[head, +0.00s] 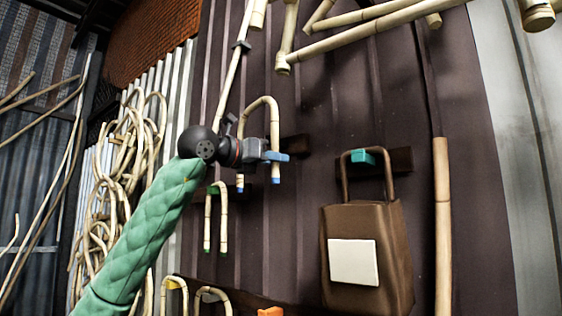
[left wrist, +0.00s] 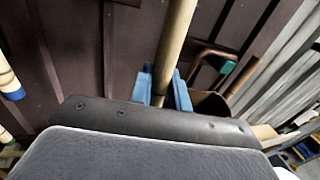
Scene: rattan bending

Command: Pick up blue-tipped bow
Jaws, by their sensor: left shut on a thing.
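The blue-tipped bow (head: 262,102) is a pale rattan U turned upside down, with blue ends on both legs, in front of the dark corrugated wall. My left gripper (head: 275,157) comes in from the left and is shut on the bow's right leg, a little above its blue tip. In the left wrist view that leg (left wrist: 176,35) stands between the blue fingers (left wrist: 167,92). The other leg's blue tip (left wrist: 14,94) shows at the left edge there. Whether the bow still touches its hook is hidden. My right gripper is out of view.
A green-tipped bow (head: 223,220) hangs just below. A brown bag (head: 382,220) with a white label hangs from a teal hook (head: 363,156) at the right. More bows hang at the bottom. Rattan coils (head: 125,165) hang at the left and thick poles (head: 375,25) above.

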